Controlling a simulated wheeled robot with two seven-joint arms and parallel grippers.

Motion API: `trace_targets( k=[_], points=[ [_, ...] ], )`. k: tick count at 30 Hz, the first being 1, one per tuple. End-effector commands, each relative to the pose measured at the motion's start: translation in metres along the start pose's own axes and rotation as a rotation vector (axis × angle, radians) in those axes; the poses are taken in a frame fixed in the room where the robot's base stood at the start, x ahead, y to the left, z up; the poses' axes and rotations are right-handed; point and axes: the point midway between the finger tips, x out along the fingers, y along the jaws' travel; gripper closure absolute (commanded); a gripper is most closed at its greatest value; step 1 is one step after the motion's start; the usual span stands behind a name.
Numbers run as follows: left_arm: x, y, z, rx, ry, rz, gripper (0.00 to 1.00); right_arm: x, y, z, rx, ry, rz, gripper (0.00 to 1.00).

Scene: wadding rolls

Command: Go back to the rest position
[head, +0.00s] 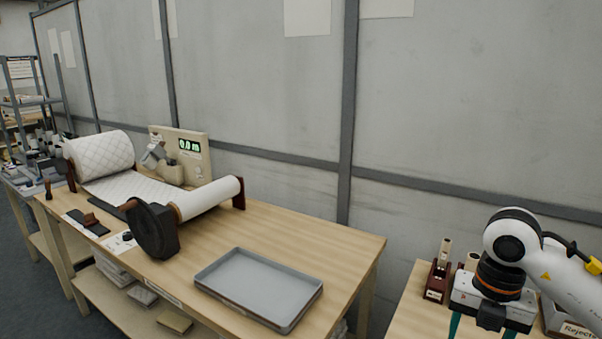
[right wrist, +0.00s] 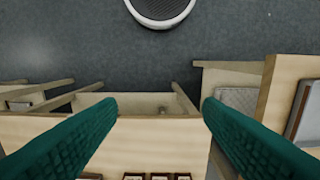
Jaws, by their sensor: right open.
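My right gripper (head: 482,328) is at the lower right of the head view, pointing down over the right-hand table (head: 412,310). Its two teal fingers are cut off by the bottom edge of the picture. In the right wrist view the fingers of the right gripper (right wrist: 158,105) are spread wide with nothing between them. The near edge of a wooden table (right wrist: 150,130) lies below the fingertips, with floor beyond it. My left gripper is in neither view.
A wooden holder (head: 437,280) stands beside my right gripper.

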Motion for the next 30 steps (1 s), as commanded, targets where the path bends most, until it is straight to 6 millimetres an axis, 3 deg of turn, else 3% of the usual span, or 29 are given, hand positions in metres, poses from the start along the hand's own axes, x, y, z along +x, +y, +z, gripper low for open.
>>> trace_targets(
  k=[11,17,23,26,28,30],
  points=[
    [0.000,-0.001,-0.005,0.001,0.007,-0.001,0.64,0.032,-0.047,0.017,-0.088,-0.216,-0.203,0.39],
    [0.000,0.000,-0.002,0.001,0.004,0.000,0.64,0.057,-0.095,0.033,-0.117,-0.429,-0.459,0.39],
    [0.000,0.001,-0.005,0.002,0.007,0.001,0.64,0.087,-0.155,0.037,-0.003,-0.672,-0.871,0.39],
    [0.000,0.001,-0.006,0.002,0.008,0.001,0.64,0.118,-0.181,0.019,0.215,-0.767,-1.151,0.39],
    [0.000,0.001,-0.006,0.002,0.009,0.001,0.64,0.161,-0.188,-0.005,0.475,-0.778,-1.338,0.39],
    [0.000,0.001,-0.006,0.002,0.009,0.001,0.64,0.209,-0.180,-0.026,0.731,-0.738,-1.439,0.39]
  ],
)
